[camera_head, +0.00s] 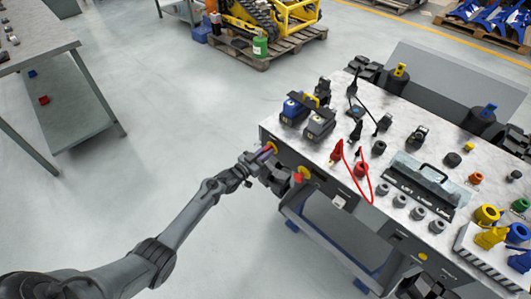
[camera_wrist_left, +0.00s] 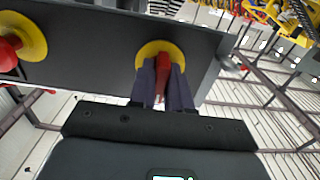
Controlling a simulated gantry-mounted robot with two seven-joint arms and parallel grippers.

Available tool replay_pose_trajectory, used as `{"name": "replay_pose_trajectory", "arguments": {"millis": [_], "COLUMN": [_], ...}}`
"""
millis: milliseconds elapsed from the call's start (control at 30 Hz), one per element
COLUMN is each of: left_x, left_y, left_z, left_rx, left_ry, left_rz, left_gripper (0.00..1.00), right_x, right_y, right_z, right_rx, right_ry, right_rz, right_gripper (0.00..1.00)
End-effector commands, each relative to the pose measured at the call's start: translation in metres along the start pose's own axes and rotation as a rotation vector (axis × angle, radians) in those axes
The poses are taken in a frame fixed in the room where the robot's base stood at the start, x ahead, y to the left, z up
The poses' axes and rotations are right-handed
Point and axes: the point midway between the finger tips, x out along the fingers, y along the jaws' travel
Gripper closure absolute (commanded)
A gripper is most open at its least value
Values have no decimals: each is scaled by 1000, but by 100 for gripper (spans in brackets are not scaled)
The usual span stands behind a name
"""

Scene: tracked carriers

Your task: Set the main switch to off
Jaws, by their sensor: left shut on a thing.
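The main switch is a red handle on a round yellow plate (camera_wrist_left: 160,48), on the dark front panel of the workbench. In the left wrist view the red handle (camera_wrist_left: 163,68) points straight down the picture, between the two fingers of my left gripper (camera_wrist_left: 163,85). The fingers are shut on the handle from both sides. In the head view my left gripper (camera_head: 266,153) is at the bench's left front corner, and the yellow plate (camera_head: 272,146) shows just past it. A dark shape (camera_head: 420,288) at the bottom edge may be my right gripper; its jaws are unclear.
A red mushroom button (camera_head: 298,177) on a yellow plate sits beside the switch and also shows in the left wrist view (camera_wrist_left: 8,48). The workbench top (camera_head: 310,155) carries battery-like blocks, red and black leads and several sockets. The floor left of the bench is clear.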

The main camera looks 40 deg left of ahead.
Motion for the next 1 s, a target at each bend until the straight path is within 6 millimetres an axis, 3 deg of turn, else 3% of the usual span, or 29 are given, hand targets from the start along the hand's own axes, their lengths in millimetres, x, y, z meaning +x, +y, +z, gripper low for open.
{"name": "replay_pose_trajectory", "arguments": {"millis": [33, 67, 200, 633, 1000], "left_x": [-1, -1, 0, -10, -69], "left_y": [0, 0, 0, 0, 0], "left_z": [2, 2, 2, 0, -1], "left_rx": [0, 0, 0, 1, 2], "left_ry": [-5, -5, -3, -3, -5], "left_rz": [-1, -1, -1, -1, -1], "left_gripper": [100, 79, 62, 62, 62], "right_x": [0, 0, 0, -5, -26], "right_y": [0, 0, 0, 0, 1], "right_z": [0, 0, 0, -2, -8], "right_rx": [0, 0, 0, 0, 0], "right_ry": [0, 0, 0, 0, 0], "right_rz": [0, 0, 0, 0, 0], "right_gripper": [57, 57, 57, 57, 57]}}
